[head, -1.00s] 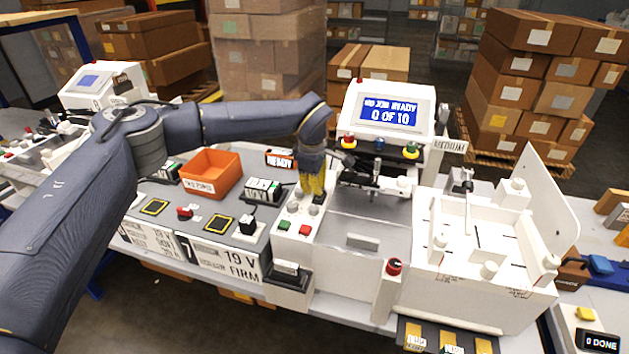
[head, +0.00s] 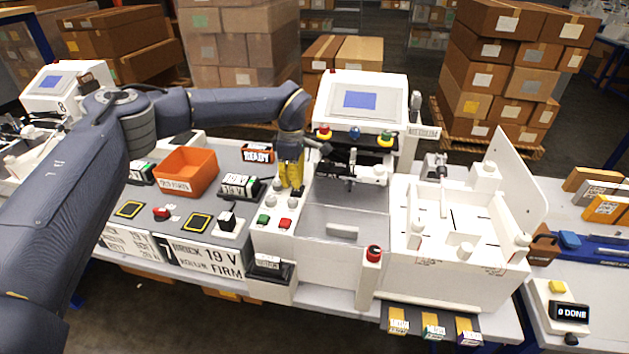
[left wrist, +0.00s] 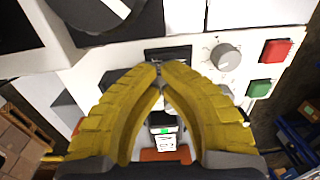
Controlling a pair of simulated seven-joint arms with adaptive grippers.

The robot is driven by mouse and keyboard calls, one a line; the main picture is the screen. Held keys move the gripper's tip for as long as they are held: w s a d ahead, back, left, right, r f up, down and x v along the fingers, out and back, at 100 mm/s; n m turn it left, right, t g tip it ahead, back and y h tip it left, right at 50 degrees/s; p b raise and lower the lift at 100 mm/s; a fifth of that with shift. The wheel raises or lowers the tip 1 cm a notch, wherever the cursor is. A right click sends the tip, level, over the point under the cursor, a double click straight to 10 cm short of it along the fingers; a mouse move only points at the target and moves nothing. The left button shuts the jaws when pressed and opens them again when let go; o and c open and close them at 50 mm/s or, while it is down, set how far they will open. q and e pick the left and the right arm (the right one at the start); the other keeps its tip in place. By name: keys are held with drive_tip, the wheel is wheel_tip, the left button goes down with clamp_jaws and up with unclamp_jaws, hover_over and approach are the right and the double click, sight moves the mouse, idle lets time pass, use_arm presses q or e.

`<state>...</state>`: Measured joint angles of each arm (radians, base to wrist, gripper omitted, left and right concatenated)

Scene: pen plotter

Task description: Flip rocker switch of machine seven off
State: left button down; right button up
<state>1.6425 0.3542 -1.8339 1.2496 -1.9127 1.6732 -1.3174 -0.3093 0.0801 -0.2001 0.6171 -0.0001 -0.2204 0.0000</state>
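The plotter with the label 7 (head: 167,246) on its front fills the middle of the head view. Its display (head: 360,100) is plain blue with no text. My left gripper (head: 293,187) has yellow fingers pointing down at the white control panel (head: 262,238), behind the knobs and the green and red buttons. In the left wrist view, its fingertips (left wrist: 160,68) meet at a dark rectangular rocker switch (left wrist: 168,55) and partly cover it. They look close to it or touching; which way it is tipped I cannot tell. My right gripper is out of view.
An orange bin (head: 187,172) and a READY sign (head: 257,153) stand left of the panel. A red-topped post (head: 374,254) is at the front. The white plotting bed (head: 455,225) is to the right. Another machine marked 8 (head: 58,88) stands far left.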

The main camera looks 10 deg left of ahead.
use_arm(q)
drive_tip(key=shift+s+d+f, duration=0.1)
drive_tip(key=shift+s, duration=0.65)
drive_tip(key=shift+s+a, duration=0.1)
drive_tip(key=shift+a, duration=0.1)
drive_tip(key=shift+r, duration=0.2)
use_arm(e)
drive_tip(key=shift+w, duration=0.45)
use_arm(q)
wheel_tip(320, 180, up, 14)
drive_tip(key=shift+w, duration=0.35)
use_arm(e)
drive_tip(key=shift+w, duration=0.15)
